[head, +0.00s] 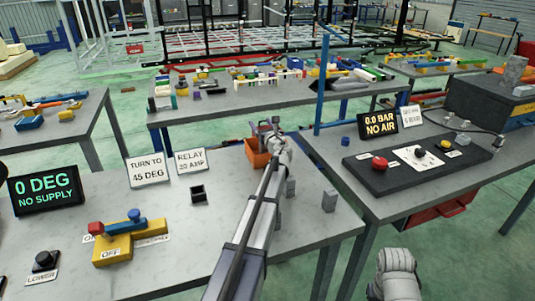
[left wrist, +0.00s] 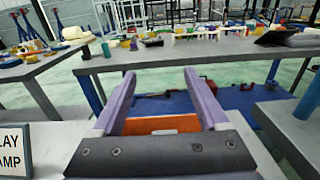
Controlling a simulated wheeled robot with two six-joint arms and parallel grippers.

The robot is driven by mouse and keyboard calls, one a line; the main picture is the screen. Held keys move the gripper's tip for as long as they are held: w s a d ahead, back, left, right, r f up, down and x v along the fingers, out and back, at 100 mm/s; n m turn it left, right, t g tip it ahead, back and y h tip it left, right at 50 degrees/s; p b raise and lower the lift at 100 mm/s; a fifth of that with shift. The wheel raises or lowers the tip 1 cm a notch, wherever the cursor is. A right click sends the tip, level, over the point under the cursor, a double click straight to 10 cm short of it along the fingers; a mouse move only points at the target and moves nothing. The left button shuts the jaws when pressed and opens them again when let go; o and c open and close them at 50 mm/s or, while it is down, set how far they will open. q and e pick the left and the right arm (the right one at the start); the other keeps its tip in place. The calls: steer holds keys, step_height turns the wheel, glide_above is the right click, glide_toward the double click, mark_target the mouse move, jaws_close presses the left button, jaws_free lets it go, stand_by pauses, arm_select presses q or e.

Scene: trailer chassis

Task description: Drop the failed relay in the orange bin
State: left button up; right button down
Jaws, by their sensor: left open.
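The orange bin (head: 257,158) stands at the back edge of the near table, partly hidden behind my left arm. My left gripper (head: 268,124) is above the bin, with its fingers apart. In the left wrist view the open gripper (left wrist: 158,85) has nothing held between its fingers, and the orange bin (left wrist: 160,124) shows below and between them. I cannot make out the failed relay in either view; the bin's inside is mostly hidden. A small dark open-topped block (head: 198,193) sits in front of the "RELAY 30 AMP" sign (head: 191,161). My right gripper's fingers are not in view.
A yellow lever unit (head: 118,250) and a "0 DEG NO SUPPLY" display (head: 46,192) are at left. Grey blocks (head: 329,201) stand right of my arm. A black control panel (head: 417,163) lies on the right table. The table middle before the signs is mostly clear.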

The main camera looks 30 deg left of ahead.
arm_select(q)
steer(key=v, duration=0.7)
steer(key=shift+s+d, duration=0.25)
steer(key=shift+s, duration=0.05)
steer(key=shift+r, duration=0.1)
